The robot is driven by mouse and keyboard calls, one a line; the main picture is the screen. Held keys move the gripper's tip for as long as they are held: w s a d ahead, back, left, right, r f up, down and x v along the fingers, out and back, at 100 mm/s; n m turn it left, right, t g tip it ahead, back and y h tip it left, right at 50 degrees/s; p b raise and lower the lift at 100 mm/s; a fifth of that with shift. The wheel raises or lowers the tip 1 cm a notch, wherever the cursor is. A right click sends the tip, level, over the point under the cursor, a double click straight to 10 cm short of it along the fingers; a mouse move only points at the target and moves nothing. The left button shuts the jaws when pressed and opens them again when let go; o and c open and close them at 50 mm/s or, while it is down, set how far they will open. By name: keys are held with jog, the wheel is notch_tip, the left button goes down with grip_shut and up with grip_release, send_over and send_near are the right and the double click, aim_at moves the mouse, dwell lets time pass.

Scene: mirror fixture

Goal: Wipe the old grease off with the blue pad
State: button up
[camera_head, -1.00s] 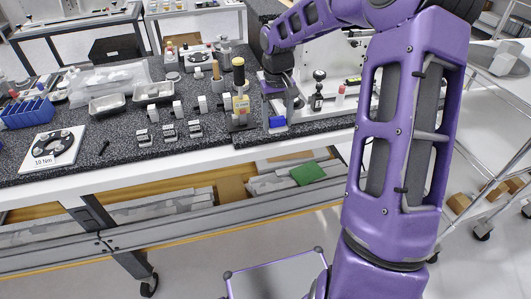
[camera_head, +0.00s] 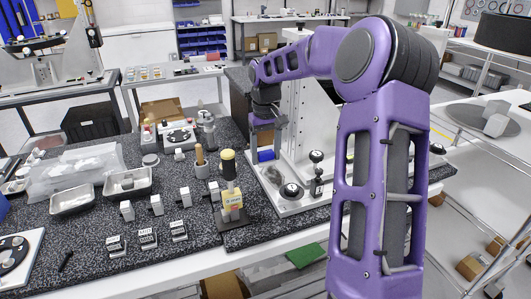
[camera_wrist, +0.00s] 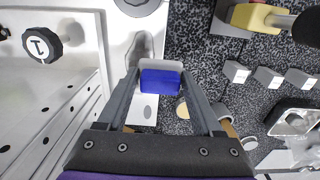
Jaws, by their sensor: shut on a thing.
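My gripper (camera_wrist: 160,78) is shut on the blue pad (camera_wrist: 160,82), which has a pale backing and sits between the fingertips. In the head view the pad (camera_head: 266,155) is at the left side of the white fixture plate (camera_head: 300,200), below my gripper (camera_head: 265,138). A grey, shiny smear (camera_wrist: 141,46) lies on the white plate just ahead of the pad in the wrist view. It looks like the old grease, and it shows in the head view as a grey patch (camera_head: 272,174). I cannot tell whether the pad touches the plate.
Black knobs (camera_head: 316,157) stand on the plate, and a tall white upright (camera_head: 300,115) rises behind. Left of the plate are a yellow-and-black tool (camera_head: 229,185), small white blocks (camera_head: 157,204) and metal trays (camera_head: 128,183). The speckled bench's front edge is near.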

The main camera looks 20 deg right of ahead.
jog(key=shift+s+f, duration=0.1)
jog(key=shift+f, duration=0.4)
jog(key=b, duration=0.2)
send_over(267, 184)
jog(key=shift+a+f, duration=0.15)
jog(key=shift+f, duration=2.2)
jog(key=shift+f+b, duration=0.5)
jog(key=shift+f, duration=0.55)
jog(key=shift+r, duration=0.1)
